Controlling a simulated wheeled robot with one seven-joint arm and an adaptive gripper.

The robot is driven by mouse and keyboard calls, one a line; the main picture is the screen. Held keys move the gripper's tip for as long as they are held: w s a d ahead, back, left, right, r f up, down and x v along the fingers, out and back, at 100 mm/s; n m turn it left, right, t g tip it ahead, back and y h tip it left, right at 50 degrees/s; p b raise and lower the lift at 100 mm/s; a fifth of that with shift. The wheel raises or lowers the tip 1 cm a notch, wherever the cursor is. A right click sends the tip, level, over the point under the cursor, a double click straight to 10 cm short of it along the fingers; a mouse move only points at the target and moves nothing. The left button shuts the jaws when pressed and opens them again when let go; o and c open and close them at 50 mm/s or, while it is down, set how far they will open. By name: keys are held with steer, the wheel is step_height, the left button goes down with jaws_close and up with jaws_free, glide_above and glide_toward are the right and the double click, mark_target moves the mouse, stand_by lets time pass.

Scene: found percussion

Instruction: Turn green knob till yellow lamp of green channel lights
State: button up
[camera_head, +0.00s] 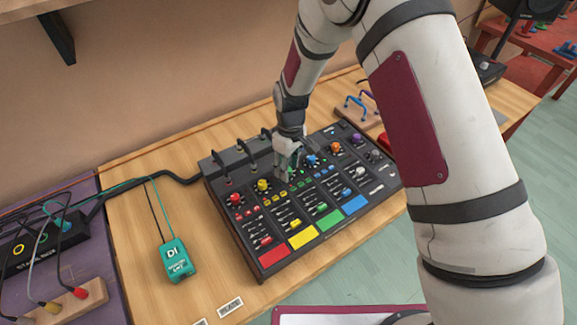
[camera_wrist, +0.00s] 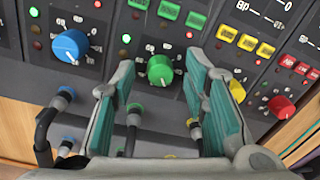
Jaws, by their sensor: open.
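The green knob (camera_wrist: 160,69) shows between my fingers in the wrist view, its white pointer mark towards the lower side. My gripper (camera_wrist: 160,61) is open, with one teal-padded finger on each side of the knob and gaps visible between. Left of the knob is the green channel's small lamp column; its top lamp (camera_wrist: 126,38) glows green and the lamps below it look dark. In the head view my gripper (camera_head: 286,164) is over the middle of the mixer (camera_head: 238,238) and largely hides the green knob.
The blue knob (camera_wrist: 70,46) and red knob (camera_wrist: 281,106) flank the green one, with the yellow knob (camera_wrist: 237,91) partly behind a finger. Cable plugs (camera_wrist: 134,114) stand along the mixer's edge beneath my fingers. A teal box (camera_head: 177,260) lies left of the mixer.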

steer(key=shift+f, duration=0.2)
steer(key=shift+c, duration=0.3)
jaws_close()
steer(key=shift+m, duration=0.3)
steer(key=shift+s+m, duration=0.1)
steer(key=shift+m, duration=2.7)
